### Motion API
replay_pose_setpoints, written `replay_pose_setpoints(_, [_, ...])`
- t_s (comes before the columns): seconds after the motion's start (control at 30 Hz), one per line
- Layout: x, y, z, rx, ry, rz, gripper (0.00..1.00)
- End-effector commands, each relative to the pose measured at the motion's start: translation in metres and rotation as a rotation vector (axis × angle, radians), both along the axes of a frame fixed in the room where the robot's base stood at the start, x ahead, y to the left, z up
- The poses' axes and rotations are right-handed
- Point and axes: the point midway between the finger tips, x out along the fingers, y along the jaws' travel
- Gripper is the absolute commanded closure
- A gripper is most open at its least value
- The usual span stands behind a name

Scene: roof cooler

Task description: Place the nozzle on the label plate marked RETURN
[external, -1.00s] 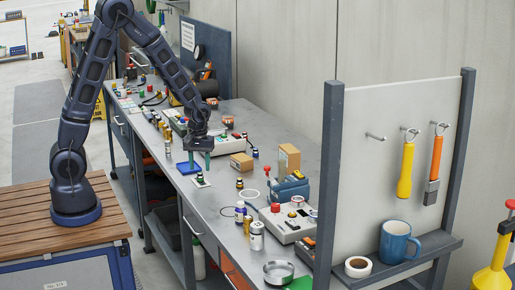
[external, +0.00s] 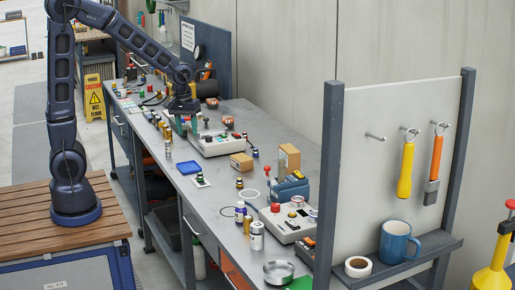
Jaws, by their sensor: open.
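My gripper (external: 183,122) is open, above the bench near the grey control box with buttons. A small blue plate (external: 188,167) lies flat near the bench's front edge, to the front of the gripper. A small white plate (external: 204,184) lies beside it with a small dark-and-gold fitting (external: 200,177) on it. No marking is readable, so I cannot tell which plate says RETURN. Several small brass and dark fittings stand along the bench, one of them a brass-coloured piece (external: 168,148); I cannot tell which is the nozzle. Nothing is visibly held between the fingers.
The grey control box (external: 218,145) stands right of the gripper. Cardboard boxes (external: 288,158), a blue device (external: 290,190) and a second button box (external: 285,225) stand farther right. The metal bench (external: 215,198) has bare patches between them.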

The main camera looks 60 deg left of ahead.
Motion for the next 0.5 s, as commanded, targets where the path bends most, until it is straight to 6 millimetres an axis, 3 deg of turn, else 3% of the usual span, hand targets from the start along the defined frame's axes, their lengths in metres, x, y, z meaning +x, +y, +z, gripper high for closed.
replay_pose_setpoints(0.2, [-0.043,-0.005,0.047,0.009,-0.077,-0.162,0.55])
replay_pose_setpoints(0.5, [-0.106,-0.010,0.094,0.055,-0.172,-0.384,0.55])
